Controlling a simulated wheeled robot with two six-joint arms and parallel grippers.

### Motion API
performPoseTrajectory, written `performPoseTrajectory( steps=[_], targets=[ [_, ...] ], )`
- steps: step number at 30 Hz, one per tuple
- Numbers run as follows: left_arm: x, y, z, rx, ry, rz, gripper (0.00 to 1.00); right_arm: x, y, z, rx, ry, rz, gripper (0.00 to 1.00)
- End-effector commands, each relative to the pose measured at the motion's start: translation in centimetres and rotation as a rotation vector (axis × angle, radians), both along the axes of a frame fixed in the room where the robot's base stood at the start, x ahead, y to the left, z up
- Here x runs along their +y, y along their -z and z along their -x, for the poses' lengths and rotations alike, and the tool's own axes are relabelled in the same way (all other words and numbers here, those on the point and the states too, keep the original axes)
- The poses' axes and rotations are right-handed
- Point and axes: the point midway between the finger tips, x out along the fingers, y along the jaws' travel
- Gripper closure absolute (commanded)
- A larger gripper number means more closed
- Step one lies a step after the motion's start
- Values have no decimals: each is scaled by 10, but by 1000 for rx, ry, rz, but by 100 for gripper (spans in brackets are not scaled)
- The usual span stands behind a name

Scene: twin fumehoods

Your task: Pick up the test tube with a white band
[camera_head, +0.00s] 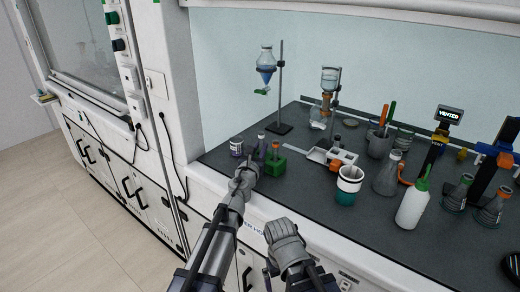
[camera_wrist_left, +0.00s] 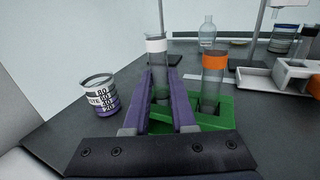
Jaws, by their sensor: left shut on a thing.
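The test tube with a white band (camera_wrist_left: 157,62) stands upright in a green rack (camera_wrist_left: 222,106) in the left wrist view. My left gripper (camera_wrist_left: 160,100) has its purple fingers on either side of this tube and is shut on it, low down near the rack. In the head view my left gripper (camera_head: 260,146) reaches to the left side of the green rack (camera_head: 275,168), and hides most of the tube. A second tube with an orange band (camera_wrist_left: 214,63) stands in the rack just right of it. My right gripper (camera_head: 287,245) is low in front of the hood; its fingers are not clear.
A small beaker with a purple label (camera_wrist_left: 98,95) stands left of the rack. A stand with a separating funnel (camera_head: 266,65) is behind.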

Motion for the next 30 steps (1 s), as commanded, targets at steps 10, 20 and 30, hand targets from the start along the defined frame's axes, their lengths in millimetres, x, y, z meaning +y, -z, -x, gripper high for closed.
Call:
performPoseTrajectory(
  steps=[10,20,30],
  targets=[
    [0,-57,0,0,0,0,100,0,-57,0,0,1,0,0],
    [0,-88,0,0,0,0,100,0,-88,0,0,1,0,0],
    [54,-79,-34,0,-200,0,100,0,-79,0,0,1,0,0]
  ],
)
